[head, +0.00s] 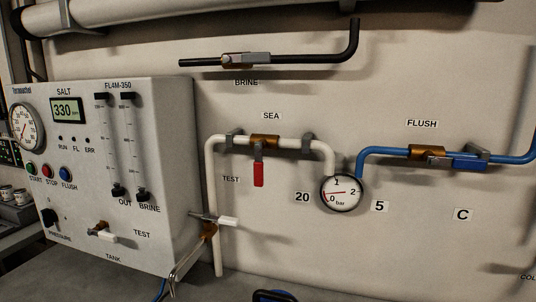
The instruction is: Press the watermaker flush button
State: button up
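The watermaker panel (170,120) is a white box at the left. Its blue flush button (65,173) sits on the front face at the left, above the label FLUSH. The red stop button (47,171) and the green start button (31,169) are beside it, to its left. The display (68,111) under the label SALT reads 330. I cannot tell whether the flush button is pressed in. My gripper is not in view.
A round gauge (26,127) and a black pressure knob (49,217) are on the panel. Small white-handled valves (108,236) stick out at its lower front and right side (226,221). A red-handled sea valve (259,174) and a blue-handled flush valve (470,164) are on the wall.

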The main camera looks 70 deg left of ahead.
aim_at(64, 174)
jog(key=u, duration=3.15)
